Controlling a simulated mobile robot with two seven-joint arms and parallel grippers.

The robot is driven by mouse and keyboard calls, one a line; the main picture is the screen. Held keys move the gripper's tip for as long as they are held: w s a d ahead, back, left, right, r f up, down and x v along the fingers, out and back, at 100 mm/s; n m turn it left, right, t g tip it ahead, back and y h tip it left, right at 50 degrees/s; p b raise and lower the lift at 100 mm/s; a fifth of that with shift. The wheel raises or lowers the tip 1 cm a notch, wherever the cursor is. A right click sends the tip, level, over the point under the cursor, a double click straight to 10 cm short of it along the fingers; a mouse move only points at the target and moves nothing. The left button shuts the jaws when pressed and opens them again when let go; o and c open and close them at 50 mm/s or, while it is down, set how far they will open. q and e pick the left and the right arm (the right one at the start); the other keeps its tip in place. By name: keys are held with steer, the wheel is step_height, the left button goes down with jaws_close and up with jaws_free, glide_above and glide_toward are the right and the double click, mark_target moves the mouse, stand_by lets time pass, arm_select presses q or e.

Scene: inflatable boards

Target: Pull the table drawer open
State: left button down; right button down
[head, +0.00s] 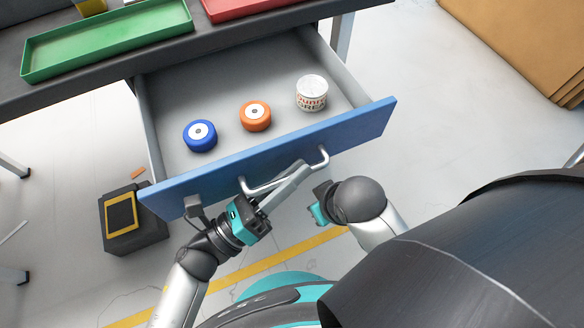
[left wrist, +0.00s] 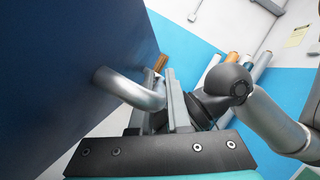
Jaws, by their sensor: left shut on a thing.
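The table drawer (head: 358,124) with a blue front stands open, pulled well out from under the dark table (head: 60,88). Its silver bar handle (head: 322,158) runs along the front. My left gripper (head: 290,174) is shut on the handle. In the left wrist view the handle (left wrist: 130,88) comes out of the blue front and passes between the fingers. My right gripper (head: 319,211) is near the drawer front, right of the left one; its fingers are hidden.
The drawer holds a blue roll (head: 200,136), an orange roll (head: 256,116) and a white can (head: 312,93). Green (head: 110,42) and red (head: 245,8) trays sit on the table. A black box (head: 132,220) stands on the floor at left. A cardboard box (head: 530,45) is at upper right.

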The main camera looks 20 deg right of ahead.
arm_select(q)
steer(key=c, duration=1.2)
jaws_free()
steer(key=shift+o, duration=0.2)
steer(key=shift+a, duration=0.1)
